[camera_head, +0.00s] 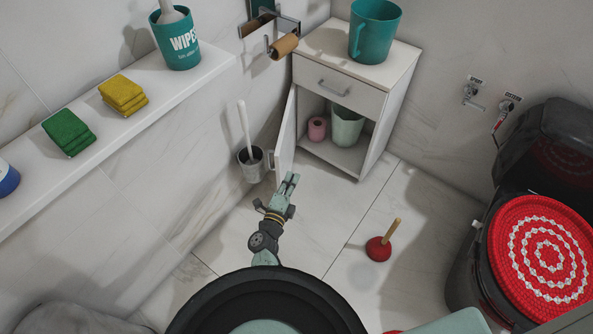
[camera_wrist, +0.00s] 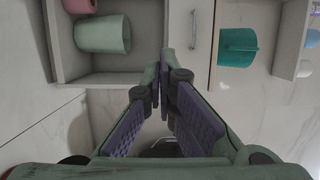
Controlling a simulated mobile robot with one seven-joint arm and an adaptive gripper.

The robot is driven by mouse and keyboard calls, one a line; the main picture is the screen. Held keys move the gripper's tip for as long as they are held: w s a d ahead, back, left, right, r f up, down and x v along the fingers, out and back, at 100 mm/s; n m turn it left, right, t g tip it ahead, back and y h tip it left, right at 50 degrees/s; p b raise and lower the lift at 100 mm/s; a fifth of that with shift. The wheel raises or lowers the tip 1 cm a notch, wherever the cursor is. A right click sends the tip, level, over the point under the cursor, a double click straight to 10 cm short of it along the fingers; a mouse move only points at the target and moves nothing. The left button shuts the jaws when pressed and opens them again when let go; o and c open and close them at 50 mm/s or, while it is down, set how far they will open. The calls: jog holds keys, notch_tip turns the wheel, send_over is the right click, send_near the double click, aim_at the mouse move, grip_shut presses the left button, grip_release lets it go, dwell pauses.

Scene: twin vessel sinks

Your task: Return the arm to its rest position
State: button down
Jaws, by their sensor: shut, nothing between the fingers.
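My gripper (camera_head: 291,180) is stretched out over the floor in front of the small white cabinet (camera_head: 384,80) in the head view. Its fingers (camera_wrist: 164,82) come together in the wrist view, shut with nothing between them. The cabinet's door (camera_head: 287,130) stands open at its left side, close to my gripper. I cannot tell whether they touch. Inside the cabinet are a pale green bin (camera_head: 346,127) and a pink roll (camera_head: 317,129). The drawer above (camera_head: 337,85) is shut.
A teal pitcher (camera_head: 375,32) stands on the cabinet. A toilet brush holder (camera_head: 252,164) is left of my gripper. A red plunger (camera_head: 378,249) stands on the floor to the right. Sponges (camera_head: 69,132) lie on the left ledge.

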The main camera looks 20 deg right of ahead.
jog(key=shift+a+v, duration=0.25)
jog(key=shift+v, duration=1.8)
jog(key=shift+w+r, duration=0.15)
jog(key=shift+w, duration=0.05)
